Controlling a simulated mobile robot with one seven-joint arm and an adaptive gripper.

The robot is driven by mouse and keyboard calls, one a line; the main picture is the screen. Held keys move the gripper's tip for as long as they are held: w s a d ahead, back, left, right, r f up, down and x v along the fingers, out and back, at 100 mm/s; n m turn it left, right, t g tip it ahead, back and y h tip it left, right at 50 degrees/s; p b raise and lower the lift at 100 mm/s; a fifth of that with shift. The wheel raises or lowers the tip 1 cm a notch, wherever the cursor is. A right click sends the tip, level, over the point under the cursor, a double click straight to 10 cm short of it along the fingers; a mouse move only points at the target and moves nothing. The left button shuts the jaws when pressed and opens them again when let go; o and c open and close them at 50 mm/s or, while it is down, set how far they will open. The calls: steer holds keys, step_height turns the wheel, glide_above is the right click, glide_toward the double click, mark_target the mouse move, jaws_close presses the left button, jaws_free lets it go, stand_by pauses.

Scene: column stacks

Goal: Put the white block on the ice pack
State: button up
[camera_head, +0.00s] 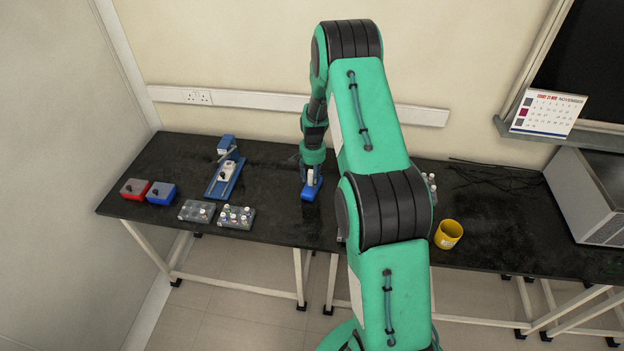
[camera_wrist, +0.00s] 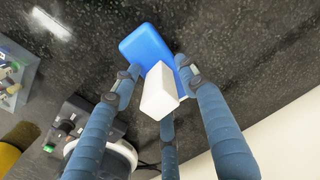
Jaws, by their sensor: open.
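The white block (camera_head: 310,178) stands upright at the blue ice pack (camera_head: 311,194) near the middle of the bench. In the wrist view, the white block (camera_wrist: 158,92) overlaps the blue ice pack (camera_wrist: 146,46) and appears to rest on it. My gripper (camera_wrist: 158,70) is open, with its blue fingers spread around the block. Gaps show between the fingers and the block. In the head view, my gripper (camera_head: 312,168) is over the ice pack, and its fingers are too small to make out clearly.
Two grey racks with vials (camera_head: 235,217) (camera_head: 197,211), a red box (camera_head: 135,189), a blue box (camera_head: 161,193) and a blue-and-white device (camera_head: 225,177) stand to the left. A yellow cup (camera_head: 448,234) stands to the right. Bench around the ice pack is mostly clear.

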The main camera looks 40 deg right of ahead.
steer(key=shift+r, duration=0.1)
step_height(320, 180, up, 12)
steer(key=shift+d+r+p, duration=0.1)
steer(key=shift+p, duration=0.35)
stand_by(0.3)
stand_by(0.5)
